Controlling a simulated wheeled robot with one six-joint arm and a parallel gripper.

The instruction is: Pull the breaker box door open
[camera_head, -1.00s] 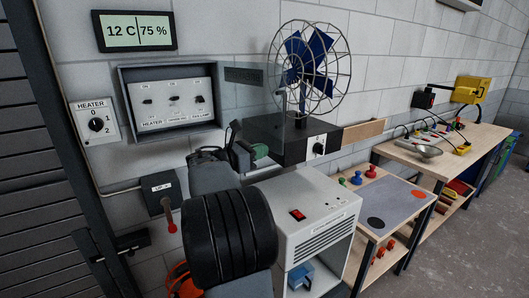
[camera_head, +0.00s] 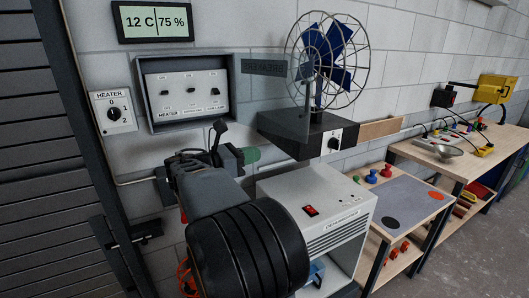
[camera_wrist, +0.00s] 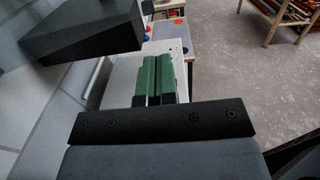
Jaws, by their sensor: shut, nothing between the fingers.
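The breaker box (camera_head: 142,92) is a grey wall box with its switch panel (camera_head: 186,91) bare in the head view. Its see-through door (camera_head: 292,118) stands swung out to the right, in front of the fan's base, with a dark label (camera_head: 264,68) that reads reversed. My gripper (camera_head: 249,155) is below and right of the box, near the door's lower edge. I cannot tell whether they touch. Its green fingers are shut together and empty in the wrist view (camera_wrist: 158,76).
A caged blue fan (camera_head: 328,60) on a black base (camera_head: 300,133) stands right of the box. A heater dial (camera_head: 113,113) is at left. A workbench (camera_head: 455,160) runs along the wall. Floor at far right is clear.

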